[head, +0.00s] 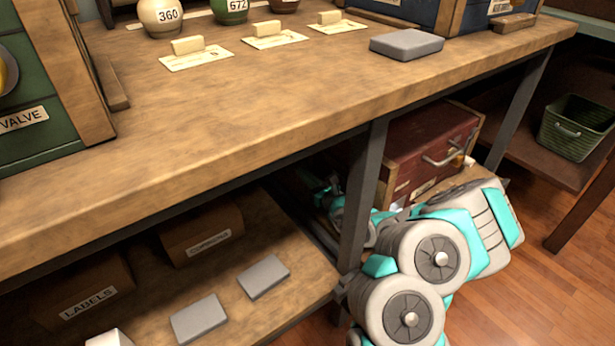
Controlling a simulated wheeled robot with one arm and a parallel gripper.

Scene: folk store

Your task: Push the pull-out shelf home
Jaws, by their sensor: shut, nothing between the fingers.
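The pull-out shelf (466,178) is under the right part of the workbench. My gripper (325,194) is low under the bench, to the left of the chest and partly behind the grey bench leg. It looks shut and empty. Whether it touches the shelf cannot be seen.
The grey bench leg (362,190) stands close beside my arm. A fixed lower shelf (283,234) at left holds cardboard boxes and grey blocks. The benchtop (300,100) overhangs my gripper. A green basket (574,128) sits at far right. Wooden floor (540,215) is open at right.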

